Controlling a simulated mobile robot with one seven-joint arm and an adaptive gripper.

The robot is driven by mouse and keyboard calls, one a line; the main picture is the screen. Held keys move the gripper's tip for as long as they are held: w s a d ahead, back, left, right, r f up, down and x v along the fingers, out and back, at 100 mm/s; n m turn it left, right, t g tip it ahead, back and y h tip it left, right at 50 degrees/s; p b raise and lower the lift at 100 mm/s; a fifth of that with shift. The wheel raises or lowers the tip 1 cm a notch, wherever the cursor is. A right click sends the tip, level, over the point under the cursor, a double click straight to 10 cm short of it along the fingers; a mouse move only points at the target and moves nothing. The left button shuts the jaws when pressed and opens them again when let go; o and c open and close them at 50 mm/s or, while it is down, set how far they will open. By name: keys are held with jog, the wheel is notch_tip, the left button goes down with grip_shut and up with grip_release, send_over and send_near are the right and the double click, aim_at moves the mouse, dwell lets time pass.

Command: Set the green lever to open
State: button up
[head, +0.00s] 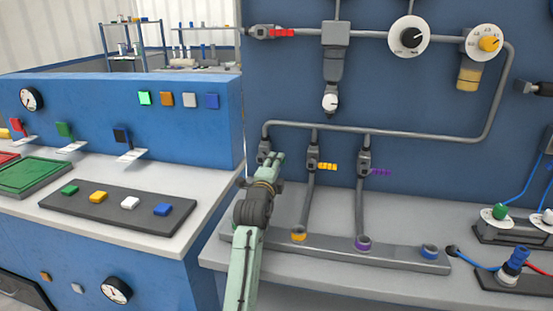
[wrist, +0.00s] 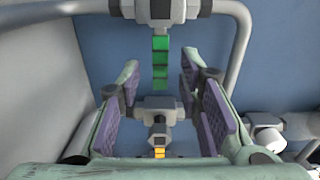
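The green lever (wrist: 160,62) shows in the wrist view as a ribbed green handle pointing down the picture from a grey valve body (wrist: 160,10). In the head view, the grey valve (head: 264,150) stands at the left end of the pipe row, and its green lever is hidden by my gripper (head: 279,157). In the wrist view my gripper (wrist: 159,78) is open, with purple-padded fingers on both sides of the lever's line. A visible gap remains on each side; I cannot tell how deep the lever sits between the tips.
A valve with a yellow lever (head: 326,166) and one with a purple lever (head: 380,172) stand close to the right. A grey pipe (head: 400,133) runs above them. A red-handled valve (head: 280,32) is higher up. A grey base block (head: 330,250) lies below.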

jog(key=shift+x, duration=0.8)
jog(key=shift+c, duration=0.4)
grip_shut()
